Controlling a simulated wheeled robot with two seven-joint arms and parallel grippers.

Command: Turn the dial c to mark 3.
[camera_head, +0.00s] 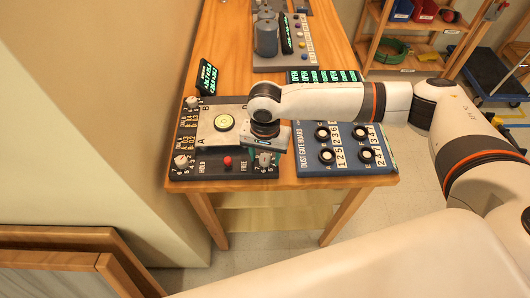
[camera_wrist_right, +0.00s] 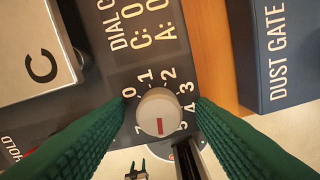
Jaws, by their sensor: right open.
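Dial c (camera_wrist_right: 157,108) is a round pale knob with a red line, on a dark board with numbers around it. The letter C is on the plate corner beside it. Its red line points toward the picture's bottom, between the 5 and the 7; no number is readable there. My right gripper (camera_wrist_right: 155,115) is open, its two green fingers on either side of the knob; I cannot tell whether they touch it.
The blue dust gate board (camera_head: 340,166) is close on the right. Metal canisters stand farther back.

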